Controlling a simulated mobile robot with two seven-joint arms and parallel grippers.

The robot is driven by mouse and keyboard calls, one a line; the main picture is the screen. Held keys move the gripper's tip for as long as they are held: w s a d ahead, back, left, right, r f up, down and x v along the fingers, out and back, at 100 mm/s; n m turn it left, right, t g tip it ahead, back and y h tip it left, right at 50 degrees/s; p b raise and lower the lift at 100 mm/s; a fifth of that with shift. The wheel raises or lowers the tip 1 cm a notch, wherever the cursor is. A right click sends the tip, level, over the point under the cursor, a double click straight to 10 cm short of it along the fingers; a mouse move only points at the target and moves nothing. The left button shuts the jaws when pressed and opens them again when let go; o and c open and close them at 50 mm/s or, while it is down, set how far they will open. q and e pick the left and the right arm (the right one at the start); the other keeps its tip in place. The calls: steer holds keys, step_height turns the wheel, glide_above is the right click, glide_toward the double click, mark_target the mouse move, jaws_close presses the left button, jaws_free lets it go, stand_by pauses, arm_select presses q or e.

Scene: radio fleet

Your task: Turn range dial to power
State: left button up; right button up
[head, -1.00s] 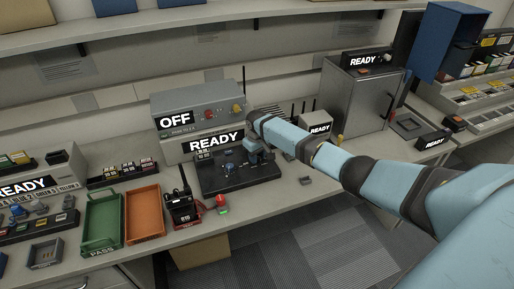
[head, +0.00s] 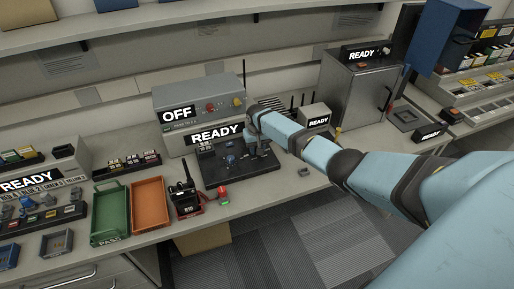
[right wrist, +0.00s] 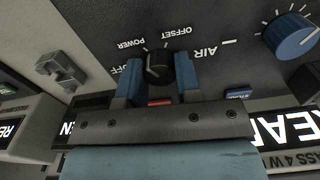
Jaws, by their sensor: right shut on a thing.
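The range dial (right wrist: 158,68) is a small black knob on a dark panel in the right wrist view. Labels around it read POWER, OFFSET, OFF and AIR. A white mark shows near its rim, but its exact setting is hard to read. My right gripper (right wrist: 158,80) has its blue fingers on both sides of the dial and is shut on it. In the head view the dial is hidden behind my right arm, which reaches to the black test panel (head: 215,175) below a READY display. My left gripper is not in view.
A larger blue knob (right wrist: 290,36) sits beside the dial. A grey box (head: 210,92) with an OFF display stands behind the panel. A handheld radio (head: 185,198), green tray (head: 110,238) and orange tray (head: 150,205) are to the left. A grey cabinet (head: 355,95) stands right.

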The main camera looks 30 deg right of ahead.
steer(key=o, duration=0.9)
steer(key=shift+r, duration=0.1)
steer(key=shift+r, duration=0.25)
step_height(320, 180, up, 13)
steer(key=shift+r, duration=0.1)
